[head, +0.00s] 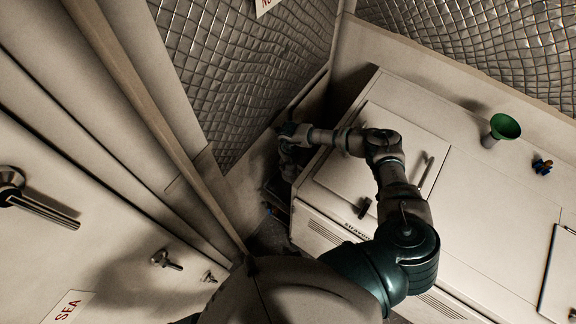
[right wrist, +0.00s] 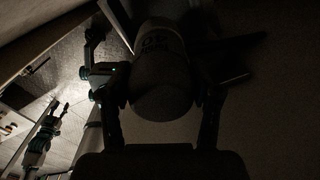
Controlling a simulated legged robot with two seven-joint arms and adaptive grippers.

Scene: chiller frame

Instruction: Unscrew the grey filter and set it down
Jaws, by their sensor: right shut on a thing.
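The grey filter (right wrist: 165,88) is a dark cylinder with a rounded near end and a paler band with dark lettering farther up. It fills the upper middle of the right wrist view. My right gripper (right wrist: 161,98) is shut on it, with one finger on each side. In the head view my right gripper (head: 287,163) is low in the dark gap beside the white cabinet, and the filter cannot be made out there. The filter's far end and its mount are too dark to tell.
A quilted silver wall (head: 240,70) stands behind the gap. A pale panel with a handle (head: 40,205) is at the left.

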